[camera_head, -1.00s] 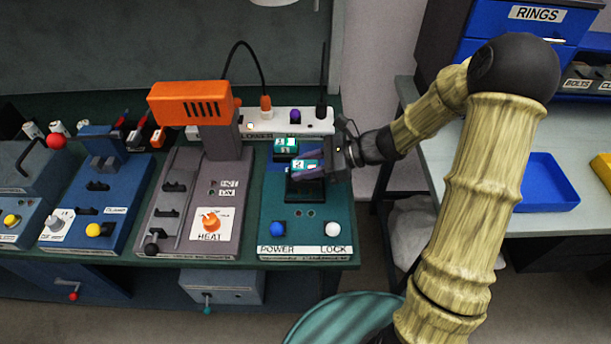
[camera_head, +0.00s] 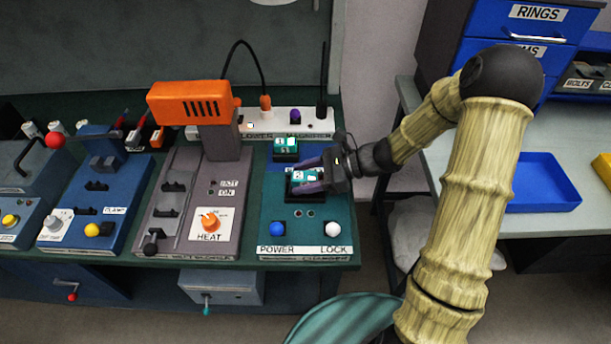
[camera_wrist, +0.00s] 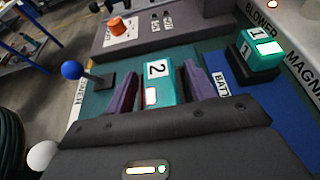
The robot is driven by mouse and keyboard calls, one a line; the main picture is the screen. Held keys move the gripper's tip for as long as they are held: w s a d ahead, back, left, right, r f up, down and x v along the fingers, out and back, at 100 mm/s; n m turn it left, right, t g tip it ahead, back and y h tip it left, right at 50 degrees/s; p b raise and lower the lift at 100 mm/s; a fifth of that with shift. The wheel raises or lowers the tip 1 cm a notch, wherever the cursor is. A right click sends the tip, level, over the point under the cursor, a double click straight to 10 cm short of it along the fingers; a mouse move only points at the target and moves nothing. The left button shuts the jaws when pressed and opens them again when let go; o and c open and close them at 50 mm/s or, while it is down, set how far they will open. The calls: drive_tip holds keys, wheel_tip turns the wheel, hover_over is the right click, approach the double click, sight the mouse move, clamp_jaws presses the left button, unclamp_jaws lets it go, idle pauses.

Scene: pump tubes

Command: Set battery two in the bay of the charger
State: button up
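Battery two, a teal block with a white "2" label (camera_head: 305,175), sits in the black bay of the charger (camera_head: 344,228), the teal unit with the POWER and LOCK knobs. It also shows in the wrist view (camera_wrist: 158,78), upright between my fingers. My gripper (camera_head: 313,175) is open around it, its purple fingers (camera_wrist: 162,92) on either side with narrow gaps. The bay's floor is hidden by the battery and fingers. Battery one (camera_head: 286,147), marked "1", stands in a black holder behind; it also shows in the wrist view (camera_wrist: 262,50).
The blue POWER knob (camera_head: 278,229) and white LOCK knob (camera_head: 333,230) stand at the charger's front. The grey heat unit with its orange blower head (camera_head: 192,103) is on the left. A white power strip (camera_head: 262,122) lies behind. A blue tray (camera_head: 545,183) is on the right bench.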

drive_tip(key=shift+r, duration=0.15)
drive_tip(key=v, duration=1.2)
drive_tip(key=shift+p, duration=0.4)
drive_tip(key=shift+s, duration=0.15)
